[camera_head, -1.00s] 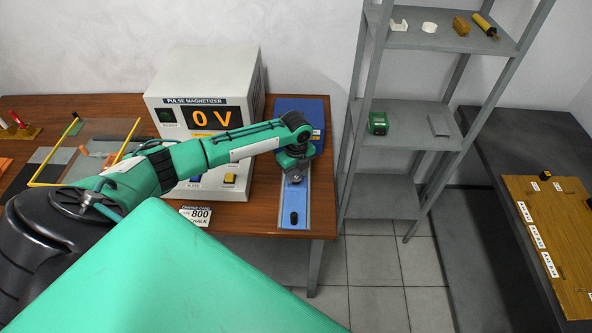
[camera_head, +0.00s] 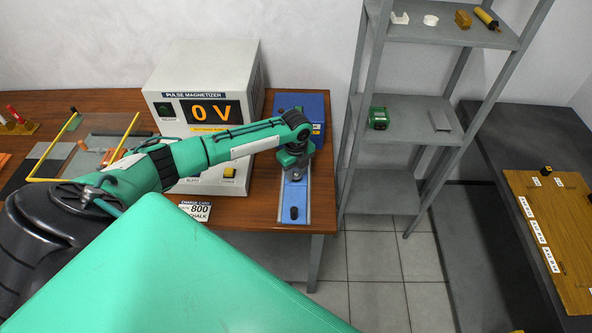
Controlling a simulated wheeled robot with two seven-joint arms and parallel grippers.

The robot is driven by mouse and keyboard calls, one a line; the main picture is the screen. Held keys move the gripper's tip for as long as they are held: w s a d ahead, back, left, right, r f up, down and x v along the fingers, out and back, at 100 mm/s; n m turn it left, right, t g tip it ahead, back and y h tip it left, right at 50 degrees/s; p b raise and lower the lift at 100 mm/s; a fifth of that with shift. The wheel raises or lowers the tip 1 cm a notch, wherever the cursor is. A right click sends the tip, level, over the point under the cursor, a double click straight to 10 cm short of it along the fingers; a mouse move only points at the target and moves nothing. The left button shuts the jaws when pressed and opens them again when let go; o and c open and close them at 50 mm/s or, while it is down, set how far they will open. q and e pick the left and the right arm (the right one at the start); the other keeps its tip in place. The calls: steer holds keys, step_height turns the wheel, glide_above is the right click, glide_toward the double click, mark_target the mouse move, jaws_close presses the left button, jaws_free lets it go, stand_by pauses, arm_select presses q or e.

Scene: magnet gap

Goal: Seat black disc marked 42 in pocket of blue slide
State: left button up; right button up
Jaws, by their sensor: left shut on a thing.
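The blue slide (camera_head: 294,200) lies in a pale rail at the right end of the wooden table, in front of the magnetizer's blue block. A dark rounded spot (camera_head: 294,212) shows near its front end; I cannot tell whether it is a hollow or a knob. My left gripper (camera_head: 294,177) points down over the back part of the slide. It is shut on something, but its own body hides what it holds. I cannot make out the black disc marked 42. My right gripper is not in view.
The pulse magnetizer (camera_head: 205,85) reads 0 V behind my left arm. A blue block (camera_head: 312,103) stands behind the gripper. A grey shelf rack (camera_head: 400,120) stands close to the right of the table. A wooden board (camera_head: 550,230) lies on the dark bench farther right.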

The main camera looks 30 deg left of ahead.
arm_select(q)
steer(key=shift+f, duration=0.15)
steer(key=o, duration=1)
steer(key=c, duration=0.5)
step_height(320, 180, up, 3)
steer(key=p, duration=0.2)
steer(key=shift+p, duration=0.35)
steer(key=shift+r+p, duration=0.8)
steer(key=shift+p, duration=0.05)
steer(key=o, duration=0.5)
